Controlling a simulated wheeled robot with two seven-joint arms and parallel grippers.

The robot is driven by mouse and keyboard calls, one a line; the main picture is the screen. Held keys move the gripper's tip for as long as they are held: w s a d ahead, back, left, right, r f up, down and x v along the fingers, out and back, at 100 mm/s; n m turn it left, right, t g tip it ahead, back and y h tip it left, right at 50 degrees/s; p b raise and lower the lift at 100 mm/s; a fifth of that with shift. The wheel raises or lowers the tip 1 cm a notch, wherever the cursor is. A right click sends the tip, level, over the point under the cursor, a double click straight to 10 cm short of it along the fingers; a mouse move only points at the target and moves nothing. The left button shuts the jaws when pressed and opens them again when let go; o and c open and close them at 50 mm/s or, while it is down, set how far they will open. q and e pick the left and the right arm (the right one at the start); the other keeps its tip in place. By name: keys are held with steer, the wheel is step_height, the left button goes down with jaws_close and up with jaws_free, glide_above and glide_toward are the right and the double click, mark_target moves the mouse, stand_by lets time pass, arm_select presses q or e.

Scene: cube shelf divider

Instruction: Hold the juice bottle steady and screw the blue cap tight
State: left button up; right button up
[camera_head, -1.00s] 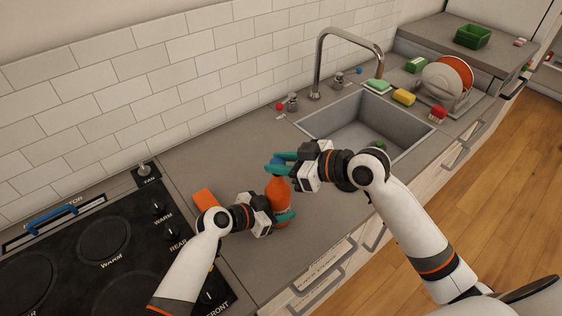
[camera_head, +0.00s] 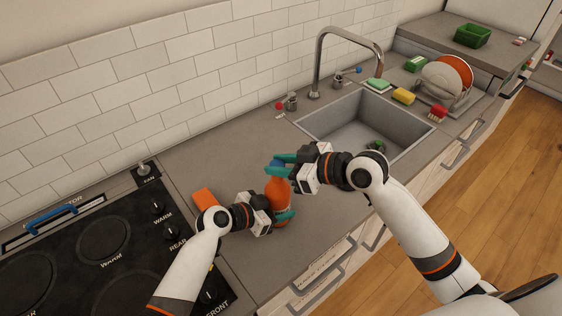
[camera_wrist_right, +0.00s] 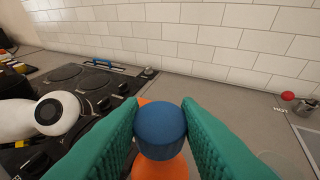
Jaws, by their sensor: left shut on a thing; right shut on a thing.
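The orange juice bottle (camera_head: 277,193) stands upright on the grey counter between the stove and the sink. My left gripper (camera_head: 284,216) is shut on the lower part of the bottle. The blue cap (camera_wrist_right: 160,127) sits on top of the bottle in the right wrist view, directly above the orange neck. My right gripper (camera_wrist_right: 160,125) has its green fingers on both sides of the cap and is shut on it. In the head view the right gripper (camera_head: 281,163) hides most of the cap. Whether the cap is fully tight cannot be told.
An orange block (camera_head: 205,198) lies on the counter behind my left wrist. The black stove (camera_head: 105,250) is at the left. The sink (camera_head: 345,125) with its tall faucet (camera_head: 318,65) is at the right. The counter (camera_head: 235,160) behind the bottle is clear.

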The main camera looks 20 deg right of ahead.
steer(key=shift+f, duration=1.05)
steer(key=shift+s+a+m+t+h, duration=0.15)
steer(key=shift+m+t+h, duration=0.6)
steer(key=shift+m+h, duration=0.6)
steer(key=shift+a+m+t+h, duration=0.15)
steer(key=shift+m+t+h, duration=0.6)
steer(key=shift+m+h, duration=0.55)
steer(key=shift+a+m+t+h, duration=0.1)
steer(key=shift+m+t+h, duration=0.2)
steer(key=shift+m+h, duration=1.8)
steer(key=o, duration=1)
steer(key=shift+n, duration=0.25)
